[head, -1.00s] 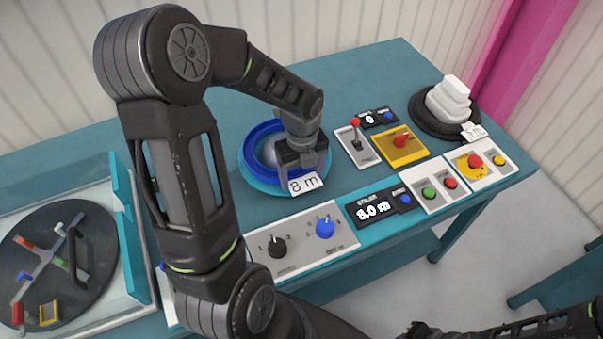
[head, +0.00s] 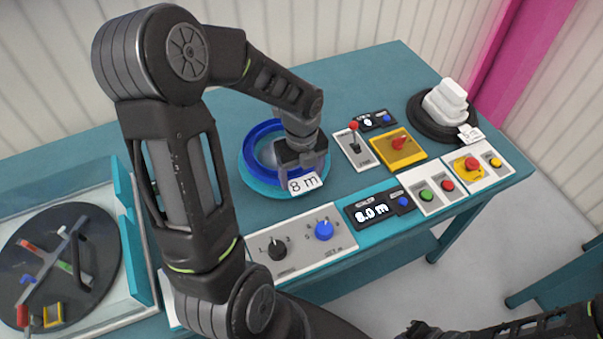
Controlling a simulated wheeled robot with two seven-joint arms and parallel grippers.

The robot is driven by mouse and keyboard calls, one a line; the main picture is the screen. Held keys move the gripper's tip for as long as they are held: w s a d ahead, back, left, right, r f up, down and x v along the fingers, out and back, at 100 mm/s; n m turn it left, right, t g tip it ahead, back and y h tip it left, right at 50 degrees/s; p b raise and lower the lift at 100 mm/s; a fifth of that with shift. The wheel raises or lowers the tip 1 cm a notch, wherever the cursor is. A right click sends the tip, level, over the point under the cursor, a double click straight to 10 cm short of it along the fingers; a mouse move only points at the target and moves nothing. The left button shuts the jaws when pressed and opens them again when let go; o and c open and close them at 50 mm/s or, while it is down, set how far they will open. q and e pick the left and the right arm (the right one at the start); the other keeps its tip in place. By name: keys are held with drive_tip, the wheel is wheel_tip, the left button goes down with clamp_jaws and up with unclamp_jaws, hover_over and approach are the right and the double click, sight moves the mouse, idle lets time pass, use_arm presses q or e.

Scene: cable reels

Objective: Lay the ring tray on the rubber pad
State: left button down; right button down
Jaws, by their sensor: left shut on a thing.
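A blue ring-shaped tray (head: 256,136) sits on the worktop in the middle, with a pale rounded thing inside it and a teal round base under it. My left gripper (head: 300,165) comes down over its front right rim and is shut on it. The fingertips are partly hidden. A white tag reading "8 m" (head: 305,184) shows at the front of the gripper. A dark round pad (head: 425,124) lies at the back right with a white stacked piece on it; I cannot tell if this is the rubber pad. My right gripper (head: 412,332) is only partly seen at the bottom edge.
A black disc with coloured clips (head: 60,225) lies in a clear-sided case at the left. A switch panel (head: 295,245), a display reading "8.0 m" (head: 372,207), a lever box (head: 355,150) and a yellow box (head: 400,148) line the front and right. Teal worktop behind the tray is bare.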

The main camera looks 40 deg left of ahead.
use_arm(q)
drive_tip(key=shift+r, duration=0.15)
drive_tip(key=shift+r+p, duration=1)
drive_tip(key=shift+r+p, duration=0.7)
drive_tip(key=shift+r, duration=1.7)
